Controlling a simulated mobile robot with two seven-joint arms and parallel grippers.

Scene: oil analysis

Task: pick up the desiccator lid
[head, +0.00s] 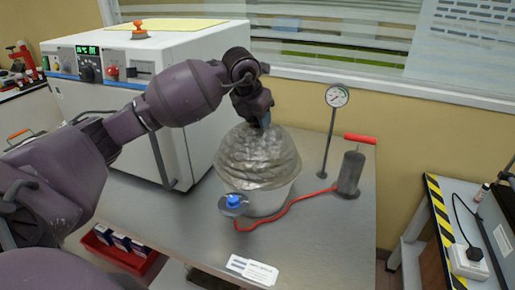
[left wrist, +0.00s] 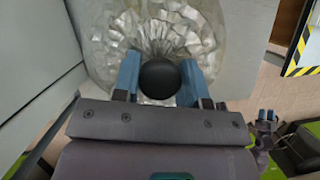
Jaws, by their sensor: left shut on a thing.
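The desiccator lid (head: 258,162) is a greyish, translucent, rippled dome. It sits on the pale desiccator bowl (head: 268,201) on the grey bench, and I see no clear gap between them. My left gripper (head: 263,120) comes down on the lid's top from above. In the left wrist view its two blue fingers (left wrist: 159,80) are shut on the round black knob (left wrist: 159,76), with one finger on each side. The lid (left wrist: 112,45) spreads out beyond the knob there. The knob is hidden behind the gripper in the head view. My right gripper is not seen in the head view.
A white oven (head: 150,75) stands left of the desiccator. A pressure gauge (head: 337,96) on a stand and a red-handled hand pump (head: 350,172) stand to the right. A red hose (head: 290,203) runs to a blue-knobbed valve (head: 233,202). A label card (head: 252,270) lies at the front edge.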

